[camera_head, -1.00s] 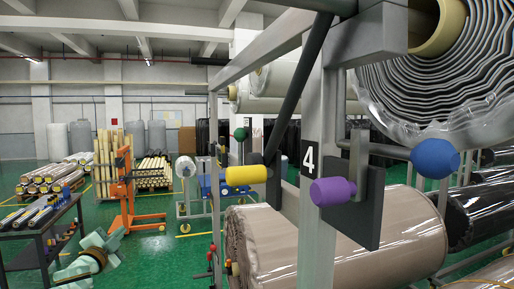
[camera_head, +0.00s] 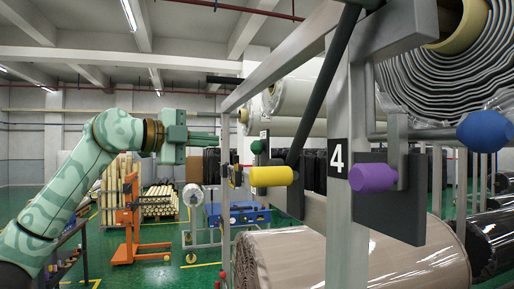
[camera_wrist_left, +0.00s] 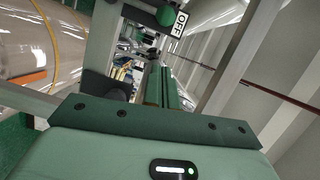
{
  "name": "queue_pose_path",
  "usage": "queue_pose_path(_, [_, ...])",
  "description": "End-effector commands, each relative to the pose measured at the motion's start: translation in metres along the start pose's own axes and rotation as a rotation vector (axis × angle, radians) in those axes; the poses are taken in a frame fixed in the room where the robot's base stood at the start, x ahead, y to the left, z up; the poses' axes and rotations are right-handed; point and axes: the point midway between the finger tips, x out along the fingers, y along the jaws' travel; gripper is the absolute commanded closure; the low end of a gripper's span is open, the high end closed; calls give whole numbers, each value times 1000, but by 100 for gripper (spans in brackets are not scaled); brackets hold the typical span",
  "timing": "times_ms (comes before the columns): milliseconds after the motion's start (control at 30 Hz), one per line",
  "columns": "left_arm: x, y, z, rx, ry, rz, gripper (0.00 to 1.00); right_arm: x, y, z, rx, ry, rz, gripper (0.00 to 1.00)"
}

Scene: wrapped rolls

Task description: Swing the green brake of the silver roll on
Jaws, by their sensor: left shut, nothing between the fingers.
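A green ball knob (camera_head: 258,147) shows on the far part of the rack in the head view, just left of the sloping dark bar. It also shows in the left wrist view (camera_wrist_left: 167,15), at the top beside an OFF sign (camera_wrist_left: 180,23). My left gripper (camera_head: 217,138) is shut and empty, its fingers pointing right toward the green knob and apart from it. Its shut fingers (camera_wrist_left: 162,88) point away from the wrist camera. A silvery-grey wrapped roll (camera_head: 440,75) hangs at the upper right; I cannot tell which roll the green knob serves. My right gripper is out of view.
A yellow handle (camera_head: 272,176), a purple handle (camera_head: 373,178) and a blue ball knob (camera_head: 485,132) are nearby on the rack. A post marked 4 (camera_head: 337,157) stands in front. A brown roll (camera_head: 290,255) lies below. An orange lifter (camera_head: 128,215) stands behind my left arm.

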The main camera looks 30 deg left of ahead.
Motion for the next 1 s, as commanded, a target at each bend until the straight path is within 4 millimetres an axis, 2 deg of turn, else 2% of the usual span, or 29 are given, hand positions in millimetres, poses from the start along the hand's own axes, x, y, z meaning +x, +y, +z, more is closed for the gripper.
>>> queue_pose_path(167, [14, -2, -1, -25, 4, 0, 100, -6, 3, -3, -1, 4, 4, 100])
queue_pose_path(600, [104, -4, -2, -24, 6, 0, 100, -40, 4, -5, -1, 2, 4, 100])
queue_pose_path(800, [122, -3, 20, -24, 4, -1, 100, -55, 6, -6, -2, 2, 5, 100])
queue_pose_path(1000, [128, 0, 27, -22, 4, -2, 100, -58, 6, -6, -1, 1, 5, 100])
